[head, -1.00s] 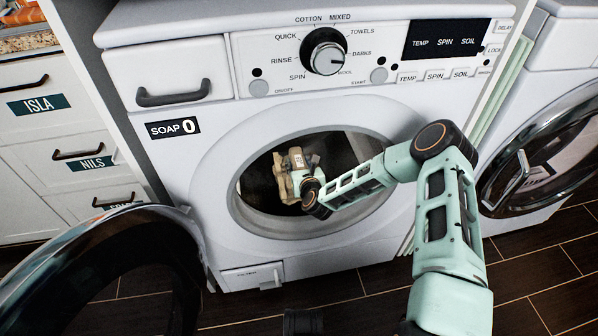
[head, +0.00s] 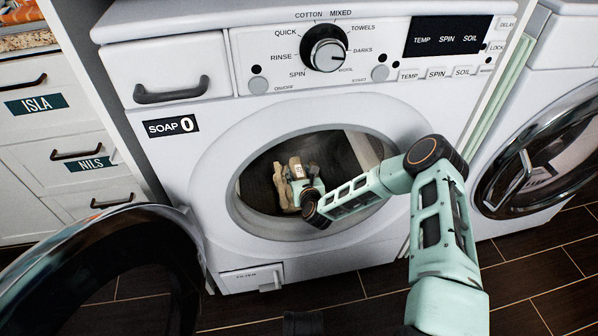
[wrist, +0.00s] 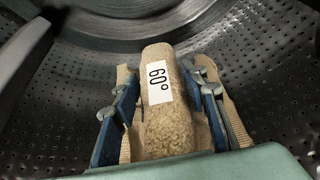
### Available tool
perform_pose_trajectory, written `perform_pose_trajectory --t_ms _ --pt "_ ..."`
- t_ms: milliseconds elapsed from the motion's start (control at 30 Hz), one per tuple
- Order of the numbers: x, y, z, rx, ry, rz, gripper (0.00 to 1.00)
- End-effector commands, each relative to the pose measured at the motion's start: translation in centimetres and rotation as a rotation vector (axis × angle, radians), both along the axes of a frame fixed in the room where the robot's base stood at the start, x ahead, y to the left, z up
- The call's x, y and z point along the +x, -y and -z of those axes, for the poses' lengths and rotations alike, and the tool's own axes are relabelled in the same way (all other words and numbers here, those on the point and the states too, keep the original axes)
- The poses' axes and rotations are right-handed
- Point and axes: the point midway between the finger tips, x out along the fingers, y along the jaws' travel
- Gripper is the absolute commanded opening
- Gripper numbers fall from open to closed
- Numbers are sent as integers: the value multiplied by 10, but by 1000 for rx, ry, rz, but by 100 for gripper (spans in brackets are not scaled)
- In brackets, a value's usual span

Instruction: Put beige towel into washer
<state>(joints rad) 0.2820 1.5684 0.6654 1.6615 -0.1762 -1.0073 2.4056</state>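The washer (head: 210,140) stands in front of me with its round door open. My gripper (head: 293,183) is inside the drum opening. The beige towel (wrist: 160,115) is a rolled bundle with a white "60°" label, seen in the wrist view between the two fingers of my gripper (wrist: 162,100). The fingers are closed in on its sides, so the gripper is shut on it. In the head view the towel (head: 297,172) shows only in part, inside the drum. The perforated drum wall (wrist: 270,60) surrounds it in the wrist view; contact with the drum is unclear.
The open glass door (head: 110,270) hangs at the lower left. The opening's rim (head: 225,205) surrounds my arm. A second machine with a round glass door (head: 540,150) stands at the right. Drawers (head: 60,130) are at the left. The visible drum space around the gripper is clear.

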Motion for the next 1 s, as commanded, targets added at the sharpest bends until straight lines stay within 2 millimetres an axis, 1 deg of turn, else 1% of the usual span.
perform_pose_trajectory --t_ms 33,100,133,433,600,633,1000 --pt "0 0 -1 0 1 0 47" --pt "0 0 -1 0 1 0 54" --pt "0 0 -1 0 1 0 57" --pt "0 0 -2 0 2 0 57" --pt "1 -1 -14 0 4 -4 57" --pt "-3 0 -17 1 1 -2 57" --pt "-76 22 -48 1 -3 0 57"
